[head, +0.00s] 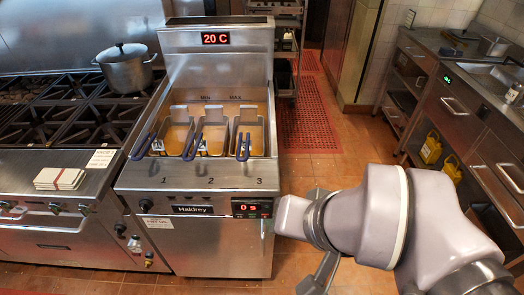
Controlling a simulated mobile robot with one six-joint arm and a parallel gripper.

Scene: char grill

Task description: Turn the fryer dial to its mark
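The steel fryer (195,245) stands left of centre in the head view, with a red "20 C" readout (216,38) at its back. A small dark dial (145,205) is at the left end of its front panel, beside the Haldrey nameplate. Its mark is too small to make out. My arm reaches in from the lower right and its wrist is near the fryer's right front corner. Grey parts at the wrist, probably my gripper (322,268), show partly behind and below it. I cannot tell whether it is open or shut. It is well right of the dial.
Three wire baskets (213,139) with blue handles sit in the fryer vat. A "0 s" timer (252,208) is on the panel's right. A range with a lidded pot (126,68) adjoins on the left. Steel counters (470,110) line the right; red matting (306,118) covers floor between.

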